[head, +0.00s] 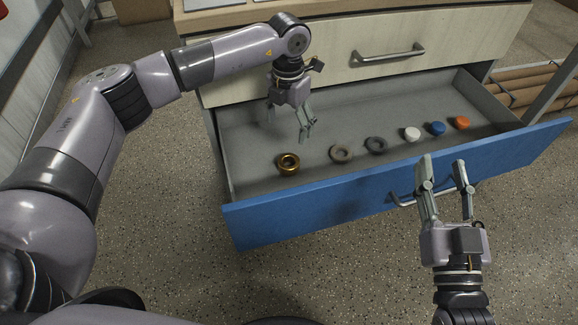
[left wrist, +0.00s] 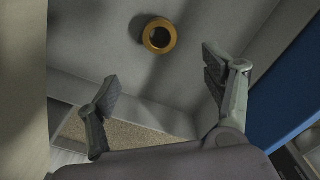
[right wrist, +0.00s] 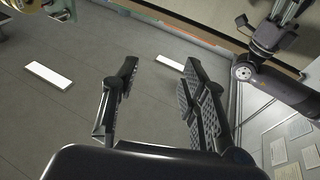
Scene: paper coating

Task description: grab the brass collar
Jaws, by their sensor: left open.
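The brass collar (head: 288,163) is a gold ring lying on the drawer floor near its left end. In the left wrist view the brass collar (left wrist: 159,36) shows at the top, beyond the fingertips and roughly between them. My left gripper (head: 287,128) is open and empty, above the drawer and apart from the collar; its open fingers also show in the left wrist view (left wrist: 163,82). My right gripper (head: 443,165) is open and empty near the drawer's blue front; its spread fingers show in the right wrist view (right wrist: 160,85).
The open drawer has a blue front (head: 280,217) with a metal handle. In a row right of the collar lie two grey rings (head: 341,153), a white piece (head: 412,134), a blue piece (head: 437,128) and an orange piece (head: 461,123). A closed drawer (head: 340,62) is above.

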